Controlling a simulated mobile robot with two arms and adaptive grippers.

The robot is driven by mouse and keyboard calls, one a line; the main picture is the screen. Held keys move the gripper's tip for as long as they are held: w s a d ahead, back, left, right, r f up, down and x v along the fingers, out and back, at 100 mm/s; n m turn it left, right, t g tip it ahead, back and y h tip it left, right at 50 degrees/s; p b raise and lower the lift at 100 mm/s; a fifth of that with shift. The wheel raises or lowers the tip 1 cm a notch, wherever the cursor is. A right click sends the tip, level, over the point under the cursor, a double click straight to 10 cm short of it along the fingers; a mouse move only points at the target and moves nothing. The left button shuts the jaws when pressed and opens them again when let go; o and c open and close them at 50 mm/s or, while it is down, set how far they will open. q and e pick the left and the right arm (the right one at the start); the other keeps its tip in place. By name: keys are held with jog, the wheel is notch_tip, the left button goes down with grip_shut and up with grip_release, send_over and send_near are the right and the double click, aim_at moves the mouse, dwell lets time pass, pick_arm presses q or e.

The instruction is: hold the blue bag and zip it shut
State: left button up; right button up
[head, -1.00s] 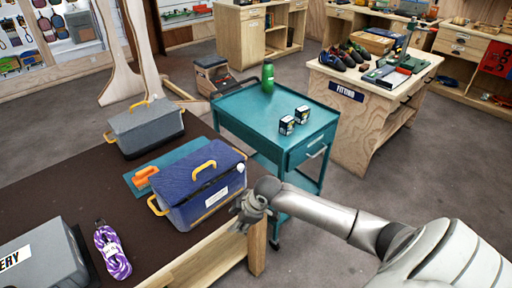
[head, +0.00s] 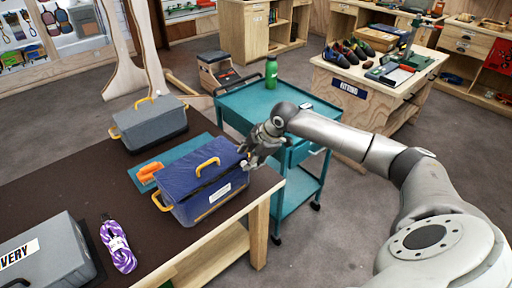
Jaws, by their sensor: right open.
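The blue bag (head: 203,187) sits upright on the dark table top, near its right end. It has a yellow handle on top, a yellow side handle at its left and a white label on its front. A dark gap runs below its lid along the front. My right gripper (head: 252,163) is open at the bag's right end, very close to it; I cannot tell whether it touches. The gripper and wrist hide the bag's right end. My left gripper is not in view.
A grey bag (head: 150,124) stands behind, and another grey case (head: 45,254) at the front left. A purple rope bundle (head: 118,246) and an orange brush-like item (head: 150,172) lie on the table (head: 75,200). A teal cart (head: 240,100) with a green bottle (head: 271,73) stands behind my right arm.

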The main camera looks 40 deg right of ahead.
aim_at(245, 162)
jog(key=shift+x, duration=2.1)
